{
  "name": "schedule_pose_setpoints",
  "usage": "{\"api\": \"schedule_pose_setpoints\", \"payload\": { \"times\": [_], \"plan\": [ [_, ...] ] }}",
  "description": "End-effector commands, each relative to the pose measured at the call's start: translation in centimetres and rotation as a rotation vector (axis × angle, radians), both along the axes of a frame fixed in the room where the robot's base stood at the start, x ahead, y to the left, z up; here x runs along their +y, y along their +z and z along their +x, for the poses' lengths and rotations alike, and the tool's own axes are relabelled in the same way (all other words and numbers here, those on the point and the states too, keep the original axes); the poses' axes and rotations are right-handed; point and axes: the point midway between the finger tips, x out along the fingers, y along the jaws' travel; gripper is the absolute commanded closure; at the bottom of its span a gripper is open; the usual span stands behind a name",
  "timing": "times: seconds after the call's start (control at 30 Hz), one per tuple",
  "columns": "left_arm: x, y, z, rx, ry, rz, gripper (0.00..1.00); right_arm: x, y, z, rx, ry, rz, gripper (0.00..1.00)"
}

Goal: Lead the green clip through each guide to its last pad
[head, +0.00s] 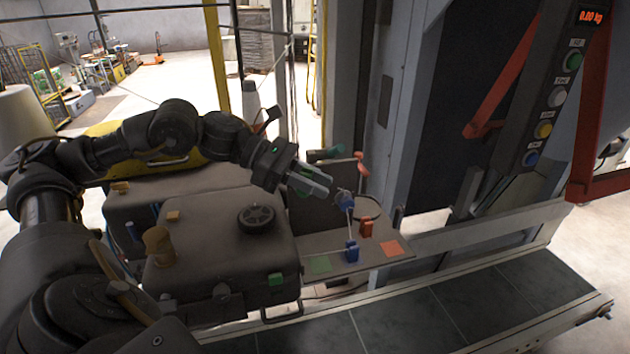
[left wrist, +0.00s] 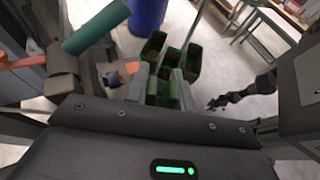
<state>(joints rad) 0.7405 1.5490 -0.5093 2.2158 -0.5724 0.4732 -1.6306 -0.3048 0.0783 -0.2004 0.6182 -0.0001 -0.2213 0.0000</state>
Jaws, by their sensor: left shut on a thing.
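My left gripper (head: 318,183) reaches in from the left, above the back of a small grey board (head: 345,240). It is shut on a green piece, apparently the green clip (head: 307,186), which is mostly hidden by the fingers. In the left wrist view the left gripper (left wrist: 160,92) has green between its fingers, hard to part from green bins behind. On the board stand a blue forked piece (head: 351,251) and an orange one (head: 366,229), which look like guides. A green pad (head: 320,264) and an orange pad (head: 391,248) lie flat near its front edge.
A grey box with a black knob (head: 256,217) stands left of the board. A conveyor (head: 440,310) runs in front. A dark jointed arm (left wrist: 245,94), possibly my right, shows in the left wrist view.

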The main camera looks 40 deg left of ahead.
Motion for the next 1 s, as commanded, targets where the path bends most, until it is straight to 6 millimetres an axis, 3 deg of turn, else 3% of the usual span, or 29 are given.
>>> {"api": "schedule_pose_setpoints", "payload": {
  "times": [0.3, 0.7, 1.0],
  "plan": [
    [-0.2, -0.1, -0.2, -0.001, 0.000, 0.000, 0.97, 0.0, -0.2, 0.7, -0.010, 0.000, 0.001, 0.64],
    [-2.9, -0.2, -3.0, -0.002, -0.001, 0.001, 0.97, 0.0, -2.4, 0.6, -0.010, 0.000, 0.000, 0.64],
    [-3.5, 0.0, -3.7, -0.001, 0.000, 0.000, 0.97, -0.2, -2.6, 0.6, -0.010, 0.000, -0.002, 0.64]
  ]
}}
